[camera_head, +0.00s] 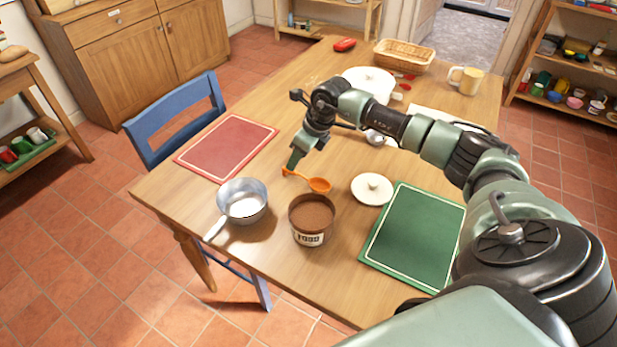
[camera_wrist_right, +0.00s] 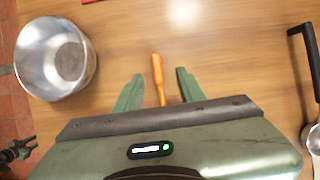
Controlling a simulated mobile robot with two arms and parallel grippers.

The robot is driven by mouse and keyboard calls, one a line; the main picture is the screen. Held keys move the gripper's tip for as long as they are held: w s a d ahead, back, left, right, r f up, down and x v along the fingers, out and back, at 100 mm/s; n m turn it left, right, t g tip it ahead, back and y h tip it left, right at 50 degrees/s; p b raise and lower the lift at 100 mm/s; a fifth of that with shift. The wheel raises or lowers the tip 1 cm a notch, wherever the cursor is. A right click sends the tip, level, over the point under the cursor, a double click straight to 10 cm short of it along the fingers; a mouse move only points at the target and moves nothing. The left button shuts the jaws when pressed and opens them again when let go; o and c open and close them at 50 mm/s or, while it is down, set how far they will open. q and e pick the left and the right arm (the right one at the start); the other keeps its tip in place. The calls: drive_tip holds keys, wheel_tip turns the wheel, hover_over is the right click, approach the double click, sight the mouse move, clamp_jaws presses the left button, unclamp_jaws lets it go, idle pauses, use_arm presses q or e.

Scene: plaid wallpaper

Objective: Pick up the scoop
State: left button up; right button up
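An orange scoop (camera_head: 319,185) lies on the wooden table beside a tub of brown contents. Its bowl points right toward a white lid, and its handle runs left under my right gripper (camera_head: 294,160). In the right wrist view, the orange scoop handle (camera_wrist_right: 157,72) lies between the two green fingers of my right gripper (camera_wrist_right: 157,90). The fingers are apart, with a gap on each side of the handle. The scoop's bowl is hidden behind the gripper body there. My left gripper does not show in the head view.
The tub (camera_head: 310,217) and a metal saucepan (camera_head: 242,202) stand near the front edge. The white lid (camera_head: 372,188) and a green board (camera_head: 415,235) lie to the right. A red board (camera_head: 227,147) lies left. A black-handled metal utensil (camera_wrist_right: 312,60) lies right in the wrist view.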

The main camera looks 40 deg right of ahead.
sight(306, 180)
drive_tip(key=b+x, duration=0.1)
drive_tip(key=x, duration=0.2)
drive_tip(key=b+x, duration=0.1)
drive_tip(key=shift+s+a+f+b, duration=0.15)
drive_tip(key=shift+s+f+b, duration=0.1)
drive_tip(key=shift+s+b, duration=0.1)
drive_tip(key=shift+w+f, duration=0.2)
drive_tip(key=shift+r, duration=0.1)
clamp_jaws()
idle(0.7)
